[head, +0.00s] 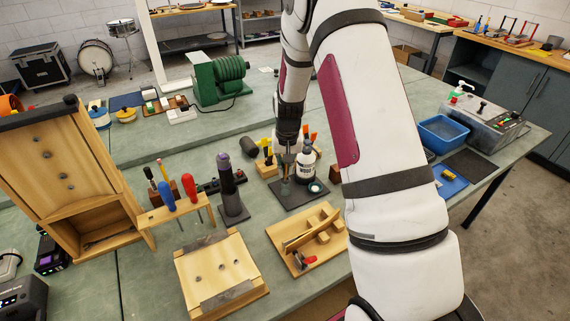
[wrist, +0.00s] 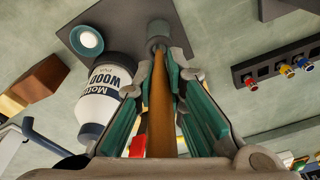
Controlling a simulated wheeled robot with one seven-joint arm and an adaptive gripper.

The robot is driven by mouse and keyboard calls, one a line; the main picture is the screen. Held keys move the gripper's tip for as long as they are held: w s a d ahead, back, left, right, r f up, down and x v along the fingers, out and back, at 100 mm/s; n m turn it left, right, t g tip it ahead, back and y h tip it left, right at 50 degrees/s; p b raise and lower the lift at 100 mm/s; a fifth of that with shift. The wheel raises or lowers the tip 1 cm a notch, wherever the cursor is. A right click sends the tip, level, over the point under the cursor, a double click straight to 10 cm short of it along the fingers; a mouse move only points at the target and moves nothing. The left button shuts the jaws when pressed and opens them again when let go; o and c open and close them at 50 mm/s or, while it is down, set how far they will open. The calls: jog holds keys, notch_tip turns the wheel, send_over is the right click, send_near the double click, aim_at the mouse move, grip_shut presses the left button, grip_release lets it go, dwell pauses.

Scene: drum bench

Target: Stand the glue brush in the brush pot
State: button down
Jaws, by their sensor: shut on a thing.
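My gripper (head: 287,148) points down over the dark mat in the middle of the bench. In the wrist view its fingers (wrist: 163,75) are closed around the glue brush (wrist: 161,105), whose brown wooden handle runs lengthwise between them. The brush's far end meets a small grey cylinder (wrist: 157,28) by the mat's edge; I cannot tell whether this is the ferrule or the pot. In the head view a slim grey-brown shape (head: 285,186) stands on the mat below my gripper. The brush pot is not clearly distinguishable, and whether the brush tip is inside it is unclear.
A dark upright tool (head: 228,182) and a screwdriver rack (head: 178,208) stand left. A wooden jig (head: 306,257) lies in front.

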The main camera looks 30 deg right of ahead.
jog(key=shift+f, duration=1)
jog(key=c, duration=1.6)
grip_release()
jog(key=shift+o, duration=0.2)
notch_tip(320, 180, up, 12)
jog(key=s, duration=0.1)
jog(key=shift+s+a, duration=0.25)
jog(key=shift+s, duration=0.1)
